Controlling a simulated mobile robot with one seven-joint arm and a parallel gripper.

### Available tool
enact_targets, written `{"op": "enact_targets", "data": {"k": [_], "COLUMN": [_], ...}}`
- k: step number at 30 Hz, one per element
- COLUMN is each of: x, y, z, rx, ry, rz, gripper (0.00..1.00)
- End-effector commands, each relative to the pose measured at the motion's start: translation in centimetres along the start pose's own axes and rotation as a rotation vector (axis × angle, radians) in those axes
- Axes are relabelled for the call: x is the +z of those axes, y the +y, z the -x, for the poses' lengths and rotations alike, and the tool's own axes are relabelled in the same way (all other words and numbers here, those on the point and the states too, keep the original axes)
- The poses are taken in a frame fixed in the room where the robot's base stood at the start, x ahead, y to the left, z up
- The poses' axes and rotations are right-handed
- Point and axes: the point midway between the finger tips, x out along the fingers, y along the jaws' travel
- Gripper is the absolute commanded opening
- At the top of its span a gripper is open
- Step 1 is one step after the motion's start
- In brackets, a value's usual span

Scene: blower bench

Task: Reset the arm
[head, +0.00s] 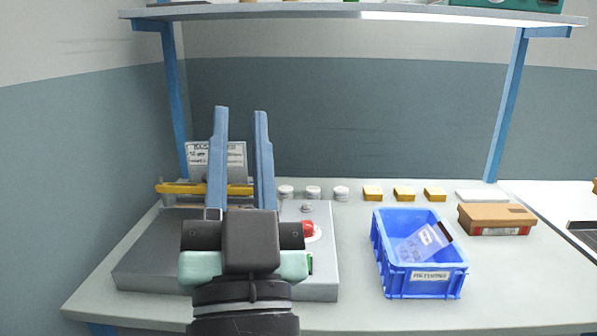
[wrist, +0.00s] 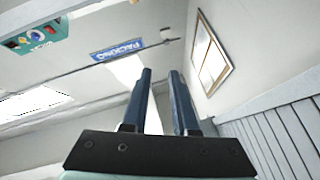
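My gripper (head: 240,122) is raised in front of the bench's left side in the head view, its two blue fingers pointing up. The fingers stand apart with nothing between them. In the wrist view my gripper (wrist: 160,75) also shows both fingers apart and empty, with the ceiling and walls beyond. My arm and gripper hide part of the grey machine (head: 150,260) on the bench (head: 375,312).
A blue crate (head: 390,275) holding a clear bag (head: 422,243) stands right of the machine. A cardboard box (head: 496,219) lies behind it at right. White caps (head: 313,192) and yellow blocks (head: 404,194) line the back. A shelf (head: 300,12) spans above.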

Motion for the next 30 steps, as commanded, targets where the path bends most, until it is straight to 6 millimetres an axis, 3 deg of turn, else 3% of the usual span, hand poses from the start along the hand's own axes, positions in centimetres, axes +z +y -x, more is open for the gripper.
{"op": "enact_targets", "data": {"k": [1,3,8,9,17,30], "x": [-3.2,-6.6,-13.7,-14.9,-19.2,-29.1], "y": [0.3,0.6,1.1,0.9,-0.4,-3.0], "z": [-0.7,-1.1,-0.9,-1.7,-5.5,-13.2], "rx": [0.010,0.029,0.084,0.089,0.084,0.082], "ry": [0.049,0.096,0.193,0.193,0.183,0.181], "rz": [0.068,0.157,0.339,0.354,0.343,0.340], "gripper": [0.27,0.27,0.27,0.27,0.27,0.27]}}
